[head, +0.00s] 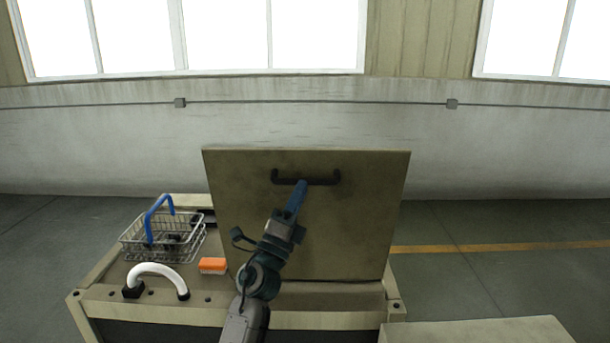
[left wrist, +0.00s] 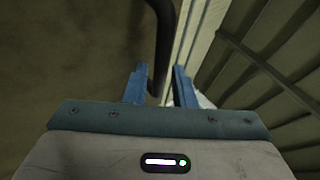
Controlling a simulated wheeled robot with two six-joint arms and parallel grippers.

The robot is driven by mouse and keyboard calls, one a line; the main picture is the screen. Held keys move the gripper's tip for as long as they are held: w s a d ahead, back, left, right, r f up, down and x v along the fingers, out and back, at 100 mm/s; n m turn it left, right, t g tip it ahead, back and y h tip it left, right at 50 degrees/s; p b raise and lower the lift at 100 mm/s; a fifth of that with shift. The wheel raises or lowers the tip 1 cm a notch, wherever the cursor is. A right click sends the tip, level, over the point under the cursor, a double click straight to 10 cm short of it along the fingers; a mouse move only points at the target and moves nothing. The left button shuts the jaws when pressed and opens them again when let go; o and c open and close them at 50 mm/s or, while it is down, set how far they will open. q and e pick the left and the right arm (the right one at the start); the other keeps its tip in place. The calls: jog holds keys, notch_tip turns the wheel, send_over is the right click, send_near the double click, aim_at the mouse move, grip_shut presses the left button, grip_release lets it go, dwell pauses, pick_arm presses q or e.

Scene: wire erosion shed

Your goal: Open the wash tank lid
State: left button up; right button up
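The wash tank lid (head: 250,210) stands raised, close to upright, at the right part of the tank top, with its face toward me. A dark bar handle (head: 322,183) is fixed near its upper edge. My left gripper (head: 301,184) is at the middle of that handle. In the left wrist view the blue fingers (left wrist: 160,70) are apart, with the dark handle (left wrist: 163,35) running between them and a small gap showing beside it. The lid's face fills the left of that view. My right gripper is not in view.
On the tank top (head: 115,303), left of the lid, are a wire basket (head: 160,243) with a blue handle, an orange-and-white block (head: 213,265) and a white curved handle (head: 157,268). A pale surface (head: 475,333) is at the lower right. The floor (head: 500,225) right of the lid is clear.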

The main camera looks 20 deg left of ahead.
pick_arm(q)
jog(key=shift+p+x, duration=0.3)
jog(key=shift+x, duration=1.45)
